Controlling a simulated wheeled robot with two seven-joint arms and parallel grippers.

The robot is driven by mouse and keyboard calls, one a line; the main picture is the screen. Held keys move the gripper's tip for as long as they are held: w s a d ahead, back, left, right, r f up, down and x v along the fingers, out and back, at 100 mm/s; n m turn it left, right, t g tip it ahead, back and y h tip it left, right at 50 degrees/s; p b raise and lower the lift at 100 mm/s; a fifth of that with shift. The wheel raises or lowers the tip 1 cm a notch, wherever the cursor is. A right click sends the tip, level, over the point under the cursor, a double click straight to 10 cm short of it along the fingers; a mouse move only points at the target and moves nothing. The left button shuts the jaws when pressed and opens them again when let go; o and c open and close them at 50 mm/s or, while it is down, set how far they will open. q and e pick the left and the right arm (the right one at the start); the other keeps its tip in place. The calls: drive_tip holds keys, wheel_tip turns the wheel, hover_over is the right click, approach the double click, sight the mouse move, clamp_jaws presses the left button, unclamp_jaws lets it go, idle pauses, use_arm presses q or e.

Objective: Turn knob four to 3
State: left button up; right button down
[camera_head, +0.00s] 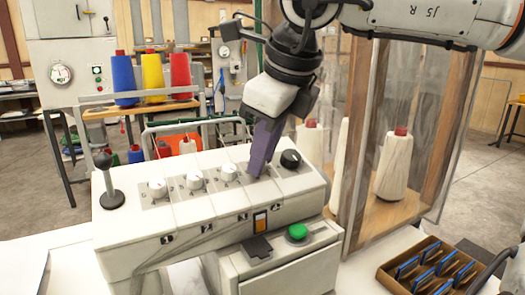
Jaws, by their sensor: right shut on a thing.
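A white control panel carries a row of knobs on its sloped top. The first white knob (157,187), second white knob (194,181) and third white knob (229,173) show clearly, each on a grey dial plate. Knob four is hidden behind the fingers of my right gripper (258,170), which reaches down from the upper right and is shut on it. The dial marks around knob four and its pointer cannot be read. A black knob (290,159) sits just right of the gripper. My left gripper is not in view.
A black-ball lever (104,166) stands at the panel's left end. A green button (297,231) and a dark switch (256,246) are in front. A clear-walled cabinet with white cones (394,165) stands close on the right. A brown tray (390,280) lies front right.

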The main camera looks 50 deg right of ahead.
drive_tip(key=n+p, duration=0.1)
drive_tip(key=n, duration=0.2)
drive_tip(key=shift+r+n, duration=0.1)
drive_tip(key=shift+n, duration=0.3)
drive_tip(key=n+p, duration=0.1)
drive_tip(key=n, duration=0.2)
drive_tip(key=shift+d+n+y, duration=0.1)
drive_tip(key=shift+n+y, duration=0.2)
drive_tip(key=n, duration=0.4)
drive_tip(key=shift+p, duration=0.4)
drive_tip(key=shift+n, duration=0.3)
drive_tip(key=c, duration=1.6)
unclamp_jaws()
drive_tip(key=v, duration=1)
drive_tip(key=shift+w+d+r, duration=0.1)
drive_tip(key=shift+d+r, duration=0.1)
